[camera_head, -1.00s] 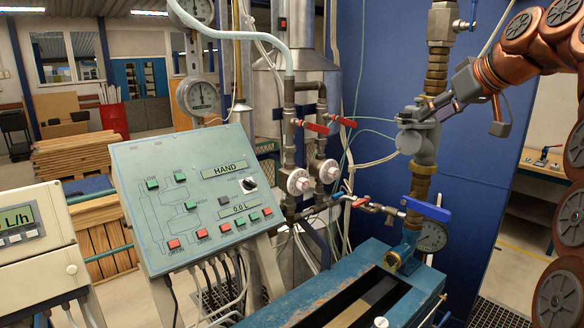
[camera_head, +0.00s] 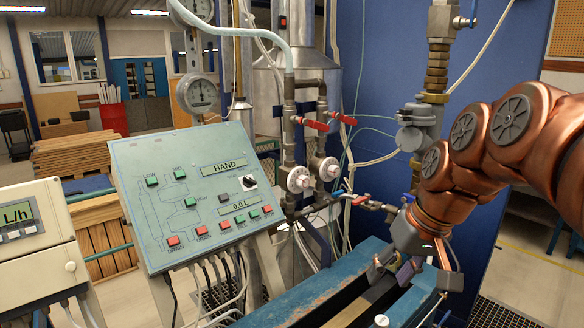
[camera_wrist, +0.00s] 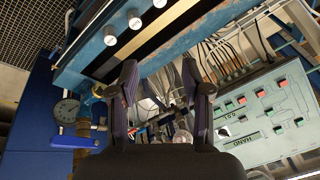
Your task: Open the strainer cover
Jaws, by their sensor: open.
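The strainer looks to be the grey metal fitting (camera_head: 418,128) on the vertical brass pipe at right. A rounded grey part, possibly its cover (camera_head: 408,139), faces forward-left. I cannot tell whether the cover is loose. My gripper (camera_head: 390,276) is below it, over the blue bench, with its fingers apart and nothing between them. In the wrist view my gripper (camera_wrist: 160,78) is open, with bench and pipework behind the fingers. I cannot make out the strainer there.
The blue bench (camera_head: 290,297) lies below my gripper. A control panel (camera_head: 205,195) stands at left. Pipes with red-handled valves (camera_head: 316,125) rise behind. The wrist view shows a gauge (camera_wrist: 66,110) and a blue lever (camera_wrist: 76,141) at left.

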